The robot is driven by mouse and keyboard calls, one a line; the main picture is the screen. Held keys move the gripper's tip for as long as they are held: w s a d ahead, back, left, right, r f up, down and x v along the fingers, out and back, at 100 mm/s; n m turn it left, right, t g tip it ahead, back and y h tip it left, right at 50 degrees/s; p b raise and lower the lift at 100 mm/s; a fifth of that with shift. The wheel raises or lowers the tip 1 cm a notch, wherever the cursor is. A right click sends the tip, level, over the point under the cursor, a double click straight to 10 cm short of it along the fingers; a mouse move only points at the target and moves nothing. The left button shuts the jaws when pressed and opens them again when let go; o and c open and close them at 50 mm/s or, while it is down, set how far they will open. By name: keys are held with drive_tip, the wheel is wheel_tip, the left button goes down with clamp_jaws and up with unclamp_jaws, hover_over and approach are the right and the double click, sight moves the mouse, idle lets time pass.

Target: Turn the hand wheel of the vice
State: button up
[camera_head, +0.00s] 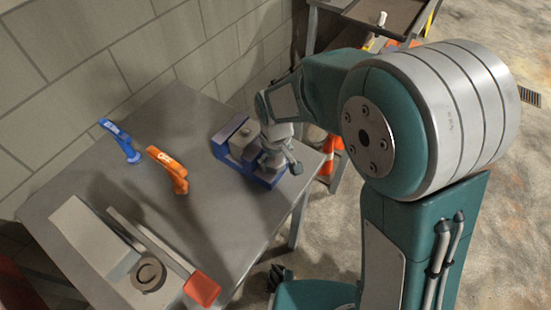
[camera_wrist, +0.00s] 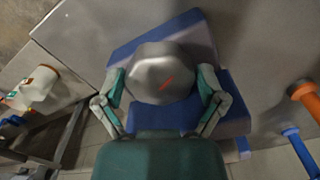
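The blue vice (camera_head: 267,176) stands near the right edge of the grey table; its blue body also shows in the wrist view (camera_wrist: 190,42). Its grey, rounded hand wheel (camera_wrist: 160,72) bears a slanted red mark. My gripper (camera_wrist: 161,82) is over the vice, with one finger on each side of the hand wheel. The pads lie at or very near the wheel's rim; I cannot tell whether they press on it. In the head view my gripper (camera_head: 277,157) and wrist hide most of the wheel.
A long bar with a red end (camera_head: 202,289) lies at the front. A brick wall (camera_head: 130,50) runs behind. An orange-and-white cone is beyond the table's right edge.

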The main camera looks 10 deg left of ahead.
sight(275, 158)
drive_tip(key=shift+r, duration=0.15)
wheel_tip(275, 158, up, 12)
idle(0.7)
drive_tip(key=shift+f, duration=0.2)
drive_tip(key=n, duration=0.2)
drive_tip(key=f+n, duration=0.1)
drive_tip(key=n, duration=0.4)
drive_tip(key=shift+w+a+f, duration=0.15)
drive_tip(key=shift+w+f, duration=0.1)
drive_tip(key=shift+f, duration=0.05)
wheel_tip(275, 158, down, 10)
drive_tip(key=shift+f, duration=0.25)
